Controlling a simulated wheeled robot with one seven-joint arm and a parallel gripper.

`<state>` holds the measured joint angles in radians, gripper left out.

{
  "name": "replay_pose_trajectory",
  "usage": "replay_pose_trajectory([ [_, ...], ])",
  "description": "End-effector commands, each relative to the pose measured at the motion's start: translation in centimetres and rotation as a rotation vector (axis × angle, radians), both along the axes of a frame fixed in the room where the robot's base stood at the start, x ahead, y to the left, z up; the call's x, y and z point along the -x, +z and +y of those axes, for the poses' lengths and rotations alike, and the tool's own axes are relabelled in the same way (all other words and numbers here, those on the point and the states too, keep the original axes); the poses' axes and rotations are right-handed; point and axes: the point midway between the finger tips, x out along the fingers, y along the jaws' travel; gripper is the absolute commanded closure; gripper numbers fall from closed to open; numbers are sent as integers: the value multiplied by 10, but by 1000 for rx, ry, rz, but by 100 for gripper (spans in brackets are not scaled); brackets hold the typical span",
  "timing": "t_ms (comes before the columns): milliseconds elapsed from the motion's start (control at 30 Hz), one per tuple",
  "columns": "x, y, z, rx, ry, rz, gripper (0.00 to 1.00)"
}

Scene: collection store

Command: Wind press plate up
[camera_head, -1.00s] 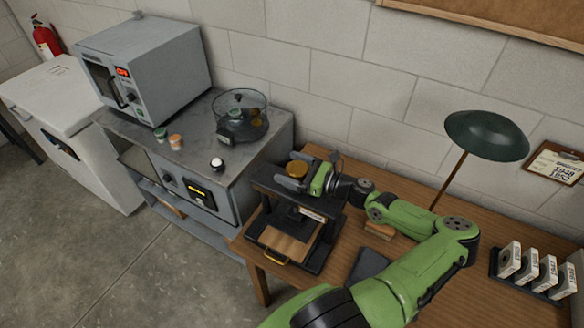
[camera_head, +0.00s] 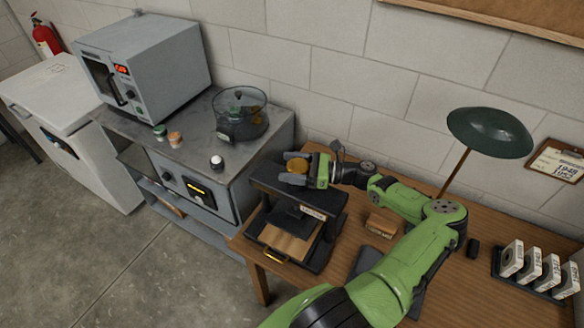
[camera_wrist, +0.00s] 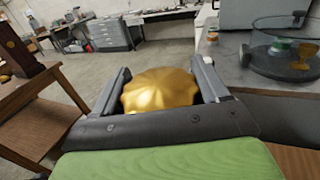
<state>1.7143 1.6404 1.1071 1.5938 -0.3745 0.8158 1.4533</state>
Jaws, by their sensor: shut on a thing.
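The black press (camera_head: 268,183) stands at the left end of the wooden desk. Its gold lobed knob (camera_head: 297,166) is on top. My gripper (camera_head: 294,160) reaches the knob from the right, with a finger on either side, shut on it. The wrist view shows the gold knob (camera_wrist: 160,90) filling the space between the two grey fingers. The press plate (camera_head: 290,219) is a dark block under the top beam, above a light wooden board (camera_head: 287,244). A gap shows between plate and board, but its size is hard to judge.
A desk lamp (camera_head: 490,132) and a rack of labelled white items (camera_head: 535,288) stand to the right. A small wooden block (camera_head: 382,224) lies behind my arm. The grey cabinet (camera_head: 215,150) with a glass-lidded bowl (camera_head: 240,118) stands left of the desk.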

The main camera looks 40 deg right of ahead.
Motion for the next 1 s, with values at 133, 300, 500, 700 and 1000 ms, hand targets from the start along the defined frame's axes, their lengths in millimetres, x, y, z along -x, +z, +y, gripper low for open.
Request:
replay_pose_trajectory([
  [133, 0, -2, 1, 2, 93, -3, 57],
  [300, 1, -1, 2, 1, 178, -4, 57],
  [500, 3, -1, 3, 0, 234, -3, 57],
  [700, 3, 0, 3, -1, 249, -2, 57],
  [1000, 3, 0, 3, -2, 249, -1, 22],
])
